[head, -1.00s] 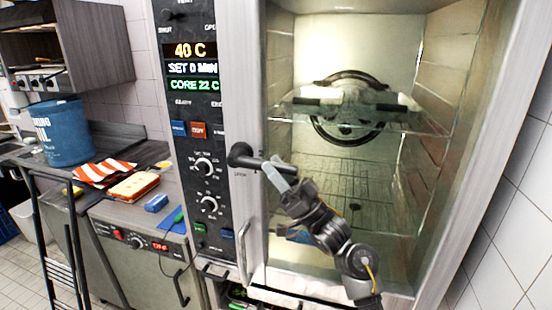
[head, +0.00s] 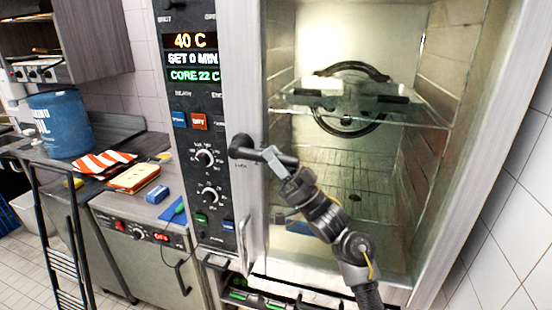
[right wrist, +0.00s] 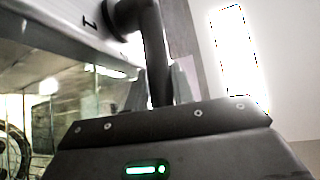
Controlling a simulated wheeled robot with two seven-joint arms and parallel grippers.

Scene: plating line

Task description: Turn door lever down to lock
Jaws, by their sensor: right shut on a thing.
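The oven door's dark lever (head: 252,150) sticks out from its round pivot on the door frame in the head view. It points right and slightly down, close to horizontal. My right gripper (head: 273,160) is shut on the lever's arm, in front of the glass. In the right wrist view the lever (right wrist: 154,45) bends down from its pivot and runs between the two fingers of the right gripper (right wrist: 160,88). The lever's tip shows just right of the fingers in the head view. My left gripper is in neither view.
The oven's control panel (head: 194,110) with displays and knobs stands left of the lever. The glass door (head: 400,200) is behind my right arm. A vertical handle (head: 242,240) is below the lever. A counter with a blue bucket (head: 60,125) and a striped cloth (head: 104,163) is at left.

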